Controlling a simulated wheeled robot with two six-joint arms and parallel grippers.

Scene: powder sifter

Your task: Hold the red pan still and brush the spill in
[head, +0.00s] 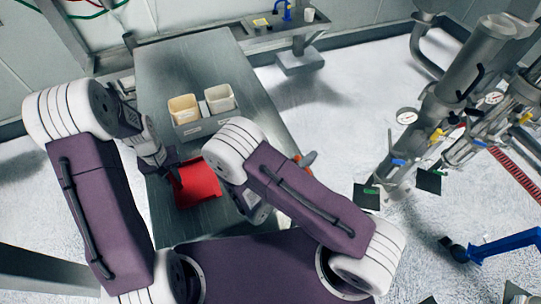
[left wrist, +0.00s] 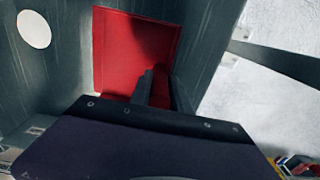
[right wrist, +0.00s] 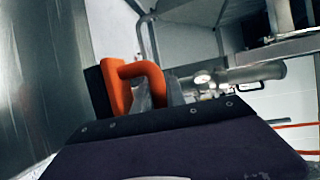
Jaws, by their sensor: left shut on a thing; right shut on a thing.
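The red pan (head: 198,188) lies on the steel table, left of my right arm in the head view. My left gripper (head: 172,172) is shut on the pan's edge; its fingers (left wrist: 158,86) cover part of the pan (left wrist: 120,55) in the left wrist view. A flat white round patch (left wrist: 34,29) shows on the table beside the pan; I cannot tell whether it is the spill. My right gripper (right wrist: 158,92) is shut on the orange handle of a brush (right wrist: 125,84) with a dark block (right wrist: 97,95) on its left side. In the head view my right arm hides most of the brush.
The far part of the steel table (head: 185,65) is clear. Metal piping with gauges (head: 455,110) stands on the floor to the right.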

